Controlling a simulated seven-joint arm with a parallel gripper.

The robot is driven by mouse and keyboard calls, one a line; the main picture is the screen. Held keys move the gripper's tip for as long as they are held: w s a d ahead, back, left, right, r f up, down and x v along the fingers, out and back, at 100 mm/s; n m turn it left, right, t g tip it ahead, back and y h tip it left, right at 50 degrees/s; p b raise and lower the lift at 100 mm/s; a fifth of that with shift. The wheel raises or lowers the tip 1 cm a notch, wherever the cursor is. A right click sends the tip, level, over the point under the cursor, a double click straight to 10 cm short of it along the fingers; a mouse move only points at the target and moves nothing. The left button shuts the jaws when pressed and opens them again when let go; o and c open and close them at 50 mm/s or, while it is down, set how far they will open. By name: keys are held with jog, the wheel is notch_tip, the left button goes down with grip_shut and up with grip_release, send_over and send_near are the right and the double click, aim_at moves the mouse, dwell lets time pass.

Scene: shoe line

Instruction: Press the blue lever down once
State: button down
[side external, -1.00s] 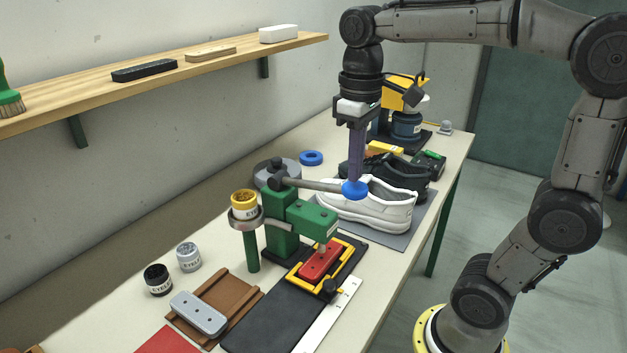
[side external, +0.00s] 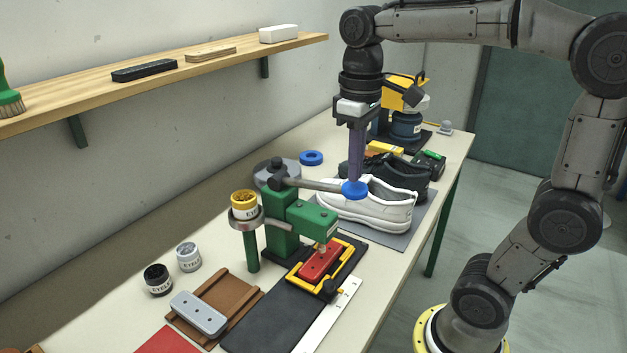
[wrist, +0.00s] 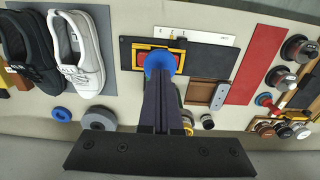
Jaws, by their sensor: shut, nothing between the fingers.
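The blue lever knob (side external: 355,189) sits at the end of a grey lever arm (side external: 318,184) on the green press (side external: 283,222). The arm reaches out roughly level from its pivot. My gripper (side external: 356,180) points straight down with its fingers shut and empty. Its fingertips are right at the top of the blue knob and seem to touch it. In the wrist view the blue knob (wrist: 159,64) shows just beyond the fingertips, partly covered by them. Below the press head, a red piece (side external: 320,262) lies in a yellow frame (side external: 341,281).
White (side external: 375,213) and black shoes (side external: 410,178) stand on a grey mat behind the lever. A yellow jar (side external: 243,200) sits in a ring beside the press. Two small jars and a brown tray (side external: 243,293) lie at the front left. A shelf (side external: 220,62) runs along the wall.

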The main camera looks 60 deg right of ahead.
aim_at(354, 185)
jog(key=shift+f, duration=0.1)
jog(key=shift+f, duration=3.45)
jog(key=shift+r, duration=6.55)
